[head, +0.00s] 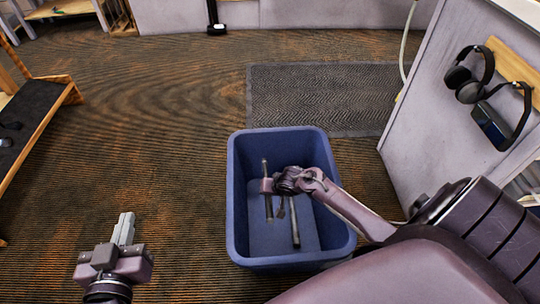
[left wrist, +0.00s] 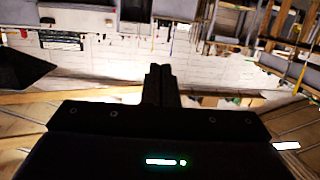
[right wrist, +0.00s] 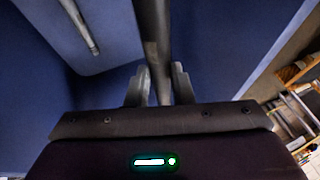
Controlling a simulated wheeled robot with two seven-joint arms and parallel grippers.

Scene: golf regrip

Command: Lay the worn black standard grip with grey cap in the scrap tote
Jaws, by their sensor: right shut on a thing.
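The scrap tote (head: 238,195) is an open blue bin standing on the carpet in the middle of the head view. My right gripper (head: 268,187) is over the tote's opening and is shut on a dark, slim grip (head: 269,207). In the right wrist view the held grip (right wrist: 152,35) runs between the two fingers, with blue tote walls around it. Its grey cap cannot be made out. My left gripper (head: 124,229) is shut and empty, out to the left of the tote and apart from it.
Another slim grey-black grip (head: 295,225) lies in the tote; it also shows in the right wrist view (right wrist: 80,25). A dark mat (head: 320,97) lies behind the tote. A pale panel with headphones (head: 470,80) stands at the right.

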